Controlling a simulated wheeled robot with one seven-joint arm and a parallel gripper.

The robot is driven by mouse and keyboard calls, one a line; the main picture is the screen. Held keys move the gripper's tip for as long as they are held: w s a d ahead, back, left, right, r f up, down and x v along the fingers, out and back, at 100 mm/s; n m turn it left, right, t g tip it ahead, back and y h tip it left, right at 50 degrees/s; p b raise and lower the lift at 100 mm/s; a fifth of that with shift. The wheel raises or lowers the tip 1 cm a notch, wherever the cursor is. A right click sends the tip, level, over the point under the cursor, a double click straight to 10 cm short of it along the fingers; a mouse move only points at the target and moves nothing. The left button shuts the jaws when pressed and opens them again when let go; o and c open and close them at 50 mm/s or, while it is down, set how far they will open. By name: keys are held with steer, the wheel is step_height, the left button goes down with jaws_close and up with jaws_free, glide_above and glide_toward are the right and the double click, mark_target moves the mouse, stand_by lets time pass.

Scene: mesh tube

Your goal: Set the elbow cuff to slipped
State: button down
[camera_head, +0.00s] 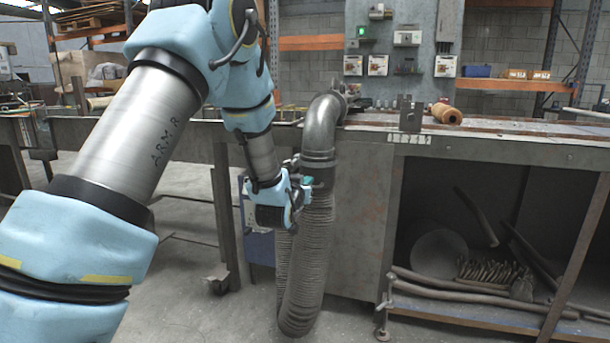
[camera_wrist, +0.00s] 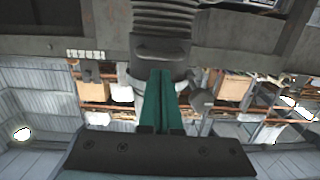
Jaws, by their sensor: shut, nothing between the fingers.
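A grey metal elbow pipe (camera_head: 322,118) curves down at the bench edge. A ribbed grey hose (camera_head: 308,240) hangs below it to the floor. The cuff (camera_head: 318,160) is a band where elbow and hose meet. In the wrist view the cuff (camera_wrist: 160,50) has a raised tab, with hose ribs (camera_wrist: 165,14) above it in the picture. My gripper (camera_head: 307,182) is beside the hose's upper end. The fingers hide part of the elbow.
The bench (camera_head: 490,146) runs right of the elbow, with a bracket (camera_head: 410,116) and an orange-brown roll (camera_head: 446,113) on top. A table leg (camera_head: 224,215) stands left of the hose. The lower shelf (camera_head: 480,300) holds loose hoses. Open floor lies at front left.

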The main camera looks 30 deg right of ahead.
steer(key=shift+f, duration=0.25)
steer(key=shift+f, duration=0.1)
step_height(320, 180, down, 5)
steer(key=b, duration=0.5)
stand_by(0.3)
